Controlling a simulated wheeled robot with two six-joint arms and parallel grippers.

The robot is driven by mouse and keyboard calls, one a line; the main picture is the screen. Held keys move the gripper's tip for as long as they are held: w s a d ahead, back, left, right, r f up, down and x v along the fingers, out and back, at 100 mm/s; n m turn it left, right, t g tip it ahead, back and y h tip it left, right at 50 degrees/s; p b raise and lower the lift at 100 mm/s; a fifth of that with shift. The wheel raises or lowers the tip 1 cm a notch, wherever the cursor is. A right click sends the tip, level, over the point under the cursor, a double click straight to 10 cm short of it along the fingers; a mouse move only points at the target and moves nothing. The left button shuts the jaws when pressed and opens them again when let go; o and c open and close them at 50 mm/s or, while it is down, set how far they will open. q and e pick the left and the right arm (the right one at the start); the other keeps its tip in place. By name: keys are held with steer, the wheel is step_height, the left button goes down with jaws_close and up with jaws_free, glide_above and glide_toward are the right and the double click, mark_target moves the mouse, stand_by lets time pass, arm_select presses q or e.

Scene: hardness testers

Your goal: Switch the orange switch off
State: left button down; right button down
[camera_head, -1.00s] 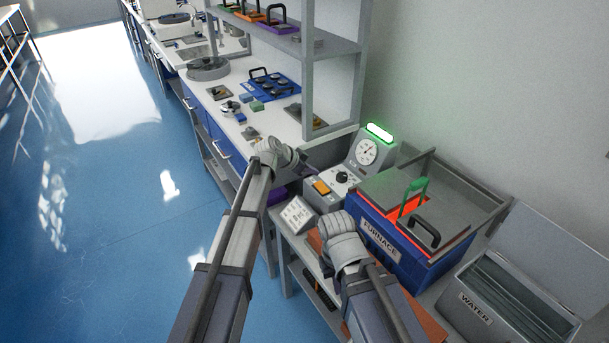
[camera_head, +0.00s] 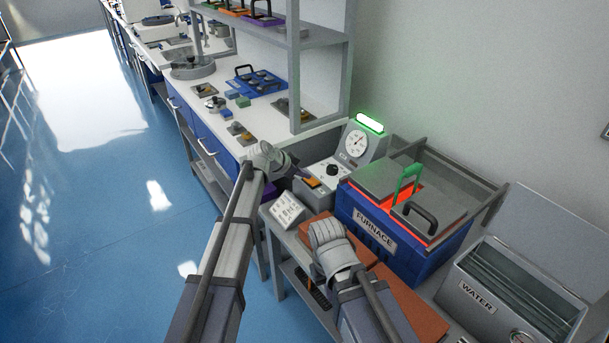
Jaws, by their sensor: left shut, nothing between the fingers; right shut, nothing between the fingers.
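The orange switch (camera_head: 313,183) is on the front of the grey control box (camera_head: 322,190), beside a black knob (camera_head: 332,170) and below a round dial gauge (camera_head: 358,141). A green lamp (camera_head: 369,122) glows on top of the gauge. My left gripper (camera_head: 296,172) is shut and empty, just to the left of the switch. Its dark fingers are close to the switch and cover part of the box; I cannot tell whether they touch. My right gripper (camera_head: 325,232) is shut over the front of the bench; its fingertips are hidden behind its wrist.
The blue furnace (camera_head: 385,240), with a glowing red opening and a green handle (camera_head: 408,183), stands right of the box. A white label stand (camera_head: 286,210) is in front of the box. A grey water tank (camera_head: 510,290) stands at the right. Shelves (camera_head: 300,60) rise behind.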

arm_select(q)
steer(key=shift+s, duration=0.15)
steer(key=shift+s+d+r, duration=0.2)
steer(key=shift+s+d, duration=0.25)
steer(key=shift+s, duration=0.05)
arm_select(e)
steer(key=shift+r, duration=0.25)
arm_select(q)
steer(key=shift+r+p, duration=0.1)
steer(key=shift+p, duration=0.25)
